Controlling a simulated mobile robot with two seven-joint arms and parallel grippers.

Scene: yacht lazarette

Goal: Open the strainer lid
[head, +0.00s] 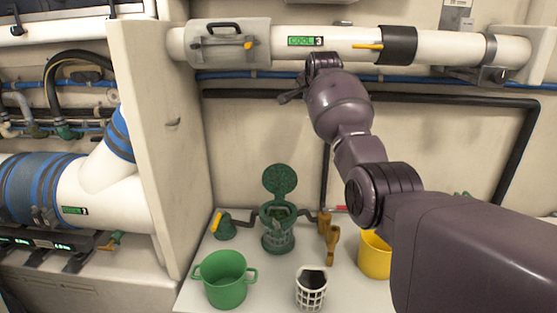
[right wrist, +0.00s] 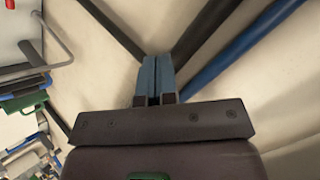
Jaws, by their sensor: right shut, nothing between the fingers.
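The green strainer (head: 278,240) stands on the white shelf in the head view. Its round green lid (head: 279,180) stands up on edge behind the open top, showing its patterned face. My right gripper (head: 286,99) is well above the lid, near the wall and just below the white pipe, touching neither lid nor strainer. In the right wrist view its blue fingers (right wrist: 157,78) are together with nothing between them. The strainer cannot be made out clearly in the right wrist view. My left gripper is not in view.
A green pot (head: 225,283), a white basket (head: 312,291) and a yellow bucket (head: 374,257) are around the strainer. A white pipe (head: 440,47) and blue and black lines run across the wall. A partition (head: 160,140) stands at left.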

